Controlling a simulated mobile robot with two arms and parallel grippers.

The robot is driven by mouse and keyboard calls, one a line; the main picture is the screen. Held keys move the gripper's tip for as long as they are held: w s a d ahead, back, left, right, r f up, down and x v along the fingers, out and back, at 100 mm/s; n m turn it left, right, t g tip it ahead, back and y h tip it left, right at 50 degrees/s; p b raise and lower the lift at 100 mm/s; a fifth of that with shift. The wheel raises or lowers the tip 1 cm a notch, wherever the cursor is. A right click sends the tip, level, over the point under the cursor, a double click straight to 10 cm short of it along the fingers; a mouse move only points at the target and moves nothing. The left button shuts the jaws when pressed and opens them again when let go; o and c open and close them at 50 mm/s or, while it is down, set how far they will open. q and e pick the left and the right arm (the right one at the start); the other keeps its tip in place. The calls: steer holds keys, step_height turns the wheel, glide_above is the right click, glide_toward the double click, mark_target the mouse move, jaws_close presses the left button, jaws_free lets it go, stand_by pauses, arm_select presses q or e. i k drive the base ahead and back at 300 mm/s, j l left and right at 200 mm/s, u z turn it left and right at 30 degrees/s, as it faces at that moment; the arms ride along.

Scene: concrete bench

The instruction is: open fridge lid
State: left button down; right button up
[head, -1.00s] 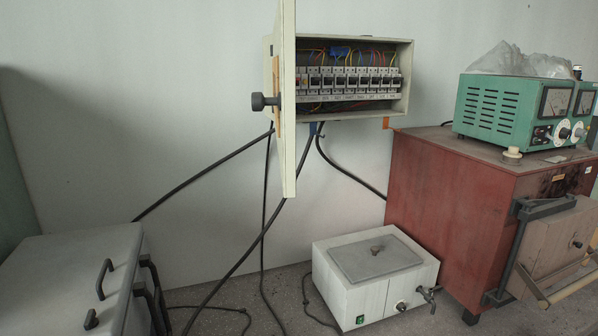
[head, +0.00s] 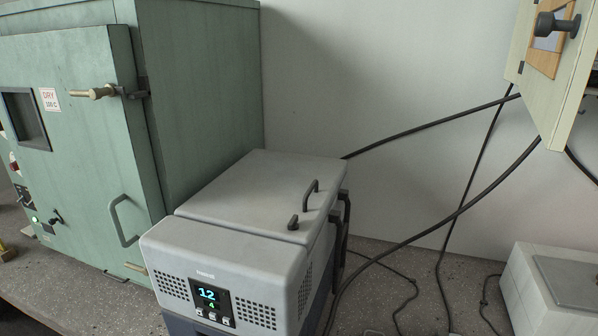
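The fridge (head: 225,262) is a grey box with a dark blue lower body, standing on the bench in the middle of the head view. Its front has a lit display (head: 212,302) and vent grilles. Its light grey lid (head: 250,195) lies flat and looks closed. A dark handle (head: 311,188) and a small dark knob-like part (head: 293,222) sit on the lid's right part. Neither of my grippers is in view.
A tall green oven (head: 75,130) with a closed door stands directly left of the fridge. An electrical box with an open door (head: 550,75) hangs at the upper right. A white box (head: 525,285) stands at the lower right. Black cables (head: 462,208) cross the space right of the fridge.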

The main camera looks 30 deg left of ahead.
mark_target(259, 194)
steer(key=l+u, duration=0.1)
steer(key=u, duration=1.1)
